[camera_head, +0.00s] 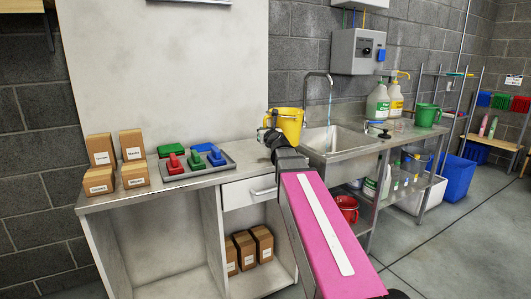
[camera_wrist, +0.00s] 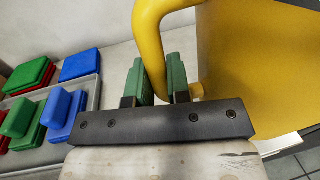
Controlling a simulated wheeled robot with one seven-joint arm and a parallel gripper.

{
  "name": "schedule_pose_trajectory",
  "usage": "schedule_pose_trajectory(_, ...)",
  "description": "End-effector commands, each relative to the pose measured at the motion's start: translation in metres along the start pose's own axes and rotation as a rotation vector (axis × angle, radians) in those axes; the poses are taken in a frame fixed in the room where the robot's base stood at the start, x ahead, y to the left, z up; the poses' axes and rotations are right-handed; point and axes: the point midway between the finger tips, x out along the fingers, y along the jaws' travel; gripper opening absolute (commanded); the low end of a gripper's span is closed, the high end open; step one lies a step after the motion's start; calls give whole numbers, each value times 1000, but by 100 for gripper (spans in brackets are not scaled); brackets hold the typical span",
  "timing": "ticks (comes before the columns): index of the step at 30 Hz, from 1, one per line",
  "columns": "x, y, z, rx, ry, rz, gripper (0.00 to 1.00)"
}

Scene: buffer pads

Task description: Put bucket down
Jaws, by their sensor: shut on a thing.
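A yellow bucket (camera_head: 291,122) is at the counter, between the tray and the sink, partly hidden by my arm. In the wrist view the yellow bucket (camera_wrist: 265,75) fills the right side, its handle at the upper middle. My gripper (camera_wrist: 163,82) has its green fingers closed around the lower part of the handle. In the head view my gripper (camera_head: 270,138) is at the bucket's left side. The bucket looks upright. I cannot tell whether its base touches the counter (camera_head: 215,177).
A grey tray (camera_head: 228,168) with red, green and blue buffer pads lies left of the bucket. Cardboard boxes (camera_head: 101,150) stand further left. A metal sink (camera_head: 340,140) with a tall tap is on the right. A green jug (camera_head: 426,116) and bottles (camera_head: 378,102) stand beyond it.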

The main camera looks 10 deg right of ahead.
Motion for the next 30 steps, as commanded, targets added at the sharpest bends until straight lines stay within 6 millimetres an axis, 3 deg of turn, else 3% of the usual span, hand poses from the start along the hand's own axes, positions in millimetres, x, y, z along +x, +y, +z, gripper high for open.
schedule_pose_trajectory(13, -26, 28, 0, -3, -11, 297, 0)
schedule_pose_trajectory(24, -64, 62, 36, -4, -22, 659, 0)
schedule_pose_trajectory(30, -78, 68, 51, -2, -24, 755, 0)
